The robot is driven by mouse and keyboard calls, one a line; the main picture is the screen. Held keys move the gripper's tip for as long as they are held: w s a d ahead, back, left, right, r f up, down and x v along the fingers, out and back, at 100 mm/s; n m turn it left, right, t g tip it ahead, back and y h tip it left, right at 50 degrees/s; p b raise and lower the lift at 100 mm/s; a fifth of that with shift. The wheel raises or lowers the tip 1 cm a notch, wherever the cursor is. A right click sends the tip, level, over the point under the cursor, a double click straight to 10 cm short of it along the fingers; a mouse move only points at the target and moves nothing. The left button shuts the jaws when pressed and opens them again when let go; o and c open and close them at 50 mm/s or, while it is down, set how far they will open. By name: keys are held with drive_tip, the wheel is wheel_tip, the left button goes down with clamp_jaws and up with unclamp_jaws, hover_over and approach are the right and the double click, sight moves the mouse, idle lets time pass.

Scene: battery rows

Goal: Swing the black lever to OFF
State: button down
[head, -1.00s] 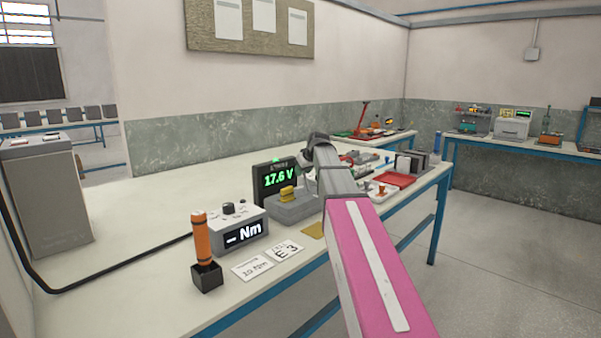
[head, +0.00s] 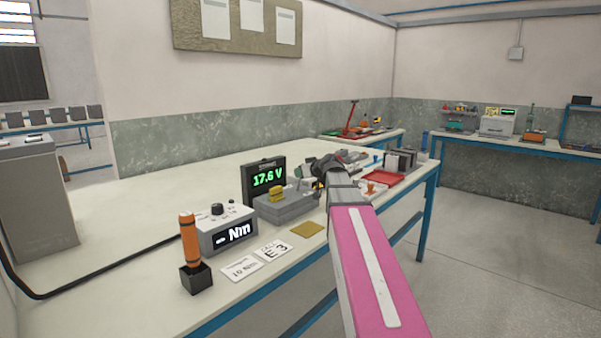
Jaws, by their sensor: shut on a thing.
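My gripper (head: 314,184) is at the right end of a grey box (head: 285,209) on the workbench. The wrist above it hides much of the fingers. It is shut on a small dark part there, which I take to be the black lever (head: 320,185); its shape and exact angle are too small and covered to tell. A yellow block (head: 277,194) sits on top of the grey box, left of my gripper. A black display (head: 265,179) reading 17.6 V stands just behind the box.
A torque meter marked Nm (head: 228,232), an orange-handled tool (head: 190,242) in a black holder, two white cards (head: 277,249) and a brass-coloured plate (head: 307,229) lie at the front left. A red tray (head: 384,177) is beyond my arm. The bench's back left is clear.

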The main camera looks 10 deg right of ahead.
drive_tip(key=shift+s+d+f, duration=0.3)
drive_tip(key=shift+s+d, duration=0.05)
drive_tip(key=shift+s, duration=0.15)
drive_tip(key=shift+s+d+f, duration=0.3)
drive_tip(key=shift+s+d, duration=0.05)
drive_tip(key=shift+s, duration=0.15)
drive_tip(key=shift+f, duration=0.1)
idle(0.3)
drive_tip(key=c, duration=0.8)
unclamp_jaws()
drive_tip(key=v, duration=1)
drive_tip(key=shift+s+d, duration=0.2)
drive_tip(key=shift+s, duration=0.1)
drive_tip(key=shift+s, duration=0.1)
